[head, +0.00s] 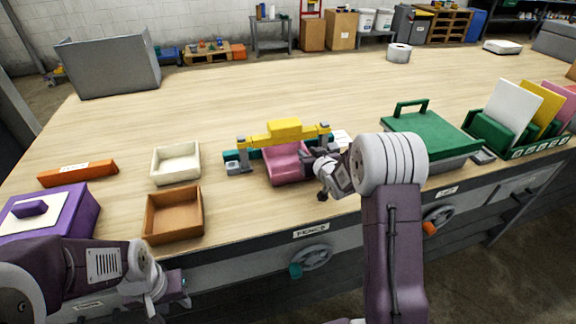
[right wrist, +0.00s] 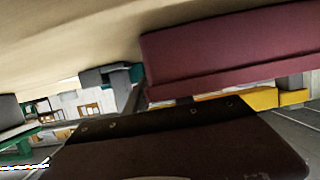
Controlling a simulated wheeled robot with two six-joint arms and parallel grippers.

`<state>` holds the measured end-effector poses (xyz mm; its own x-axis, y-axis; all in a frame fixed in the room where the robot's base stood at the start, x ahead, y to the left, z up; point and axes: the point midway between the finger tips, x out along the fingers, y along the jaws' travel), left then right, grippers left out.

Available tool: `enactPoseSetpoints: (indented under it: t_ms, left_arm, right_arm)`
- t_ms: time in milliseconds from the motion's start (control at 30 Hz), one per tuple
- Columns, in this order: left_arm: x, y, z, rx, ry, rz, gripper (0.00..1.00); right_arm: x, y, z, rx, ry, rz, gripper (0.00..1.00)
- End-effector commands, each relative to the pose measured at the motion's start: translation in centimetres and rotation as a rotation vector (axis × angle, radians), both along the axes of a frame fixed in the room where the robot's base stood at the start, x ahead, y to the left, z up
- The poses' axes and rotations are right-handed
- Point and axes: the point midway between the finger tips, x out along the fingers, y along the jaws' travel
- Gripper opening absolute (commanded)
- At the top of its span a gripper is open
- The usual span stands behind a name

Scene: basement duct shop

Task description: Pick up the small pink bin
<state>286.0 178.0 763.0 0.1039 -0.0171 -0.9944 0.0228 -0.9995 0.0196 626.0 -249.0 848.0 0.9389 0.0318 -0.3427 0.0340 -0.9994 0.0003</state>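The small pink bin (head: 287,172) stands on the table in the middle of the head view, in front of a yellow-and-teal clamp-like frame. In the right wrist view the bin (right wrist: 230,48) fills the upper right, close to the camera, and looks tilted. My right gripper (head: 312,163) is at the bin's right side; contact is unclear. A dark broad part of it covers the bottom of the wrist view, and its finger gap does not show clearly. My left gripper (head: 183,287) is low, in front of the table's front edge, away from the bin; its fingers are too small to judge.
The yellow-and-teal frame (head: 285,130) stands right behind the bin. A cream tray (head: 176,176) and a brown tray (head: 174,232) lie to the left. A green-lidded box (head: 425,133) stands to the right. The table behind the frame is clear.

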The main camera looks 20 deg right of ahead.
Motion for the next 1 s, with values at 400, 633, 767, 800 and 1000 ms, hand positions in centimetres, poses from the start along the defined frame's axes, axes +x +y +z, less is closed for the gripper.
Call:
enactPoseSetpoints:
  t_ms: [400, 633, 767, 800, 1000]
  left_arm:
    - [0.0, 0.0, 0.0, 0.0, 0.0, 0.0, 0.36]
    - [0.0, 0.0, 0.0, 0.0, 0.0, 0.0, 0.36]
    - [0.0, 0.0, 0.0, 0.0, 0.0, 0.0, 0.36]
    - [0.0, 0.0, 0.0, 0.0, 0.0, 0.0, 0.36]
    - [0.0, 0.0, 0.0, 0.0, 0.0, 0.0, 0.36]
  right_arm:
    - [-0.04, 0.0, -0.01, 0.0, 0.0, 0.0, 0.0]
    - [-0.06, 0.01, -0.03, 0.0, 0.001, 0.0, 0.0]
    - [-0.06, 0.01, -0.04, 0.0, 0.001, 0.0, 0.0]
    - [-0.06, 0.01, -0.04, 0.0, 0.001, 0.0, 0.0]
    - [-0.07, 0.01, -0.06, 0.0, 0.002, 0.0, 0.0]
